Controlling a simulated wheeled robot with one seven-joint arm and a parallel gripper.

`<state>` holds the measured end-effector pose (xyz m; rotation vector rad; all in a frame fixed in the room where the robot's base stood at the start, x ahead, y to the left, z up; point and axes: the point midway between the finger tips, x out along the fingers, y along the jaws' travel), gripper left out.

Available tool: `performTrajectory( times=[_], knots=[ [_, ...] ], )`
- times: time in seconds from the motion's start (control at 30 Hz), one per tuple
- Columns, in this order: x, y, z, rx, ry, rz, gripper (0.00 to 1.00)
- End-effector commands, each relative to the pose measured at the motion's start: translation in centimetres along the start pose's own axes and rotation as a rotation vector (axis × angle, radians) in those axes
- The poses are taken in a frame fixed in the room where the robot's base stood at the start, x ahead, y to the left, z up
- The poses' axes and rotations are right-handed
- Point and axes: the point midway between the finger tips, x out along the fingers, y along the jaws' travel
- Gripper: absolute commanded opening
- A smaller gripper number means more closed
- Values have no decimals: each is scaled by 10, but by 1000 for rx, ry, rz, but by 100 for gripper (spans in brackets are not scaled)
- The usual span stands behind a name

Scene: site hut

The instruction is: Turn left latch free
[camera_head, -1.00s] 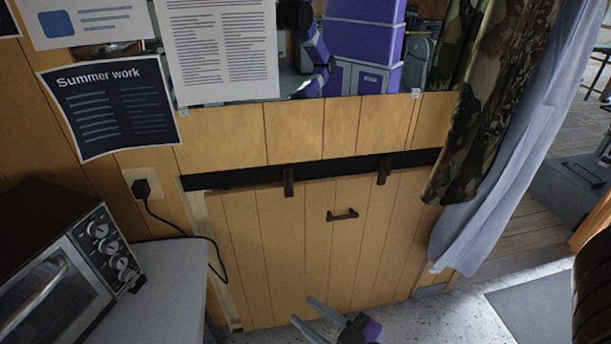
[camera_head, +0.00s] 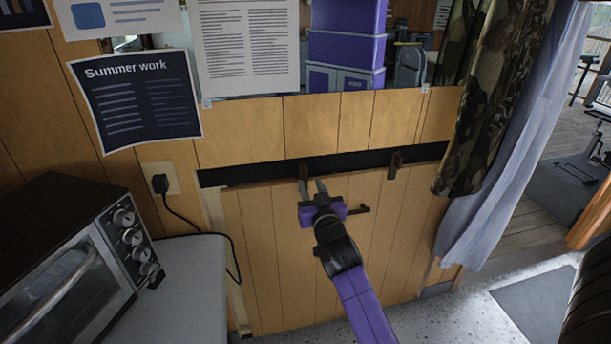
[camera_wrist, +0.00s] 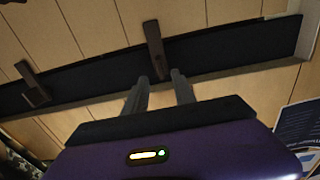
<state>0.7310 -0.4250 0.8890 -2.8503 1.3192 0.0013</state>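The left latch (camera_head: 304,171) is a dark bar standing upright across the black strip at the top edge of the wooden hatch panel (camera_head: 262,240). It also shows in the wrist view (camera_wrist: 153,42), where the picture is turned over. The right latch (camera_head: 394,165) is a similar upright bar; it shows at the left of the wrist view (camera_wrist: 33,85). My gripper (camera_head: 312,187) is open at the left latch's lower part. In the wrist view, the latch's end lies between the two fingertips (camera_wrist: 160,77). I cannot tell whether they touch it.
A dark handle (camera_head: 362,209) sits on the panel, close right of my gripper. A toaster oven (camera_head: 80,260) stands on a pale table (camera_head: 195,290) at left. A plugged cord (camera_head: 195,222) hangs beside the panel. Curtains (camera_head: 490,130) hang at right.

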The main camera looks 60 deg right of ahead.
Motion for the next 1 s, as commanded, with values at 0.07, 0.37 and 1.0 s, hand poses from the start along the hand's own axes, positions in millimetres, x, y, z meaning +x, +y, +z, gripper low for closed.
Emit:
performTrajectory(
  times=[0.07,0.37,1.0],
  knots=[
    [12,0,-3,2,1,0,32],
    [54,0,-2,2,2,-1,32],
    [65,-1,-1,-1,1,-3,0]
  ],
)
